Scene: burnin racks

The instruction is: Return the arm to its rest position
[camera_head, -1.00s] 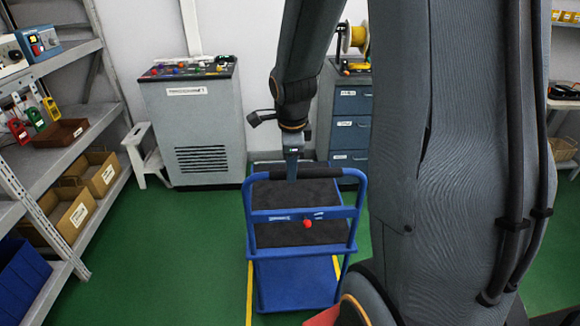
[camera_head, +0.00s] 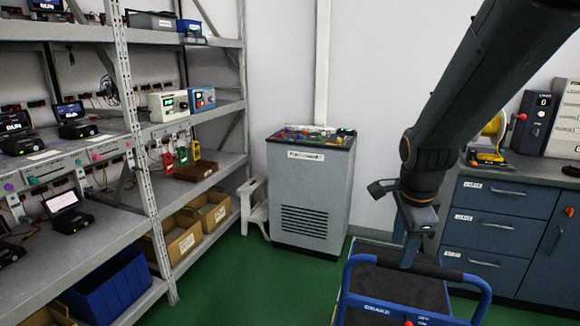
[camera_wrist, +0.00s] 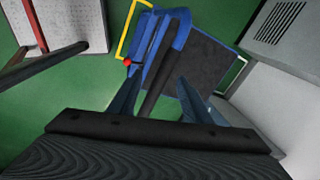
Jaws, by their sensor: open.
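My gripper (camera_head: 410,252) points down over the blue trolley (camera_head: 347,297) at the lower right of the head view, with my arm reaching down from the upper right. In the wrist view my gripper (camera_wrist: 158,98) has its two fingers spread apart with nothing held between them. The trolley (camera_wrist: 176,38) shows beyond the fingers there, with its dark top and blue push handle. Part of the trolley is cut off by the lower edge of the head view.
A grey console (camera_head: 308,195) stands against the wall beside a small white step stool (camera_head: 254,208). Metal shelving (camera_head: 135,110) with devices and bins fills the left. Blue drawers (camera_head: 500,225) stand at the right. Green floor (camera_head: 235,285) is clear between shelving and trolley.

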